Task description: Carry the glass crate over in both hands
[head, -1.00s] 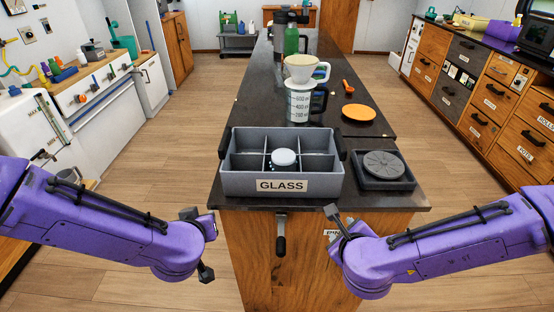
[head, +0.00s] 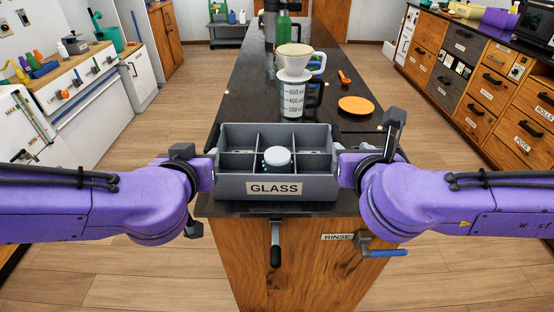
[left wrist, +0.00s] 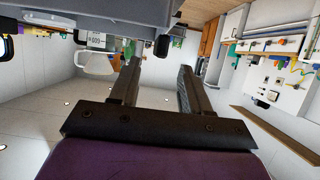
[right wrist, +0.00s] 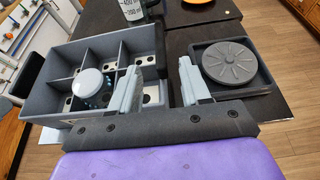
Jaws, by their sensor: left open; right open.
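The grey glass crate (head: 226,188), labelled GLASS, sits on the counter's near end, divided into several compartments. A white-topped round item (head: 277,157) stands in a front compartment; it also shows in the right wrist view (right wrist: 88,83). My left gripper (head: 210,172) is at the crate's left end; its open fingers show in the left wrist view (left wrist: 157,78). My right gripper (head: 343,165) is at the right end. In the right wrist view its open fingers (right wrist: 158,84) are on either side of the line of the crate's dark end handle (right wrist: 152,42). Contact is unclear.
A measuring jug with a white dripper (head: 292,97), an orange disc (head: 356,105) and a green bottle (head: 283,33) stand behind.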

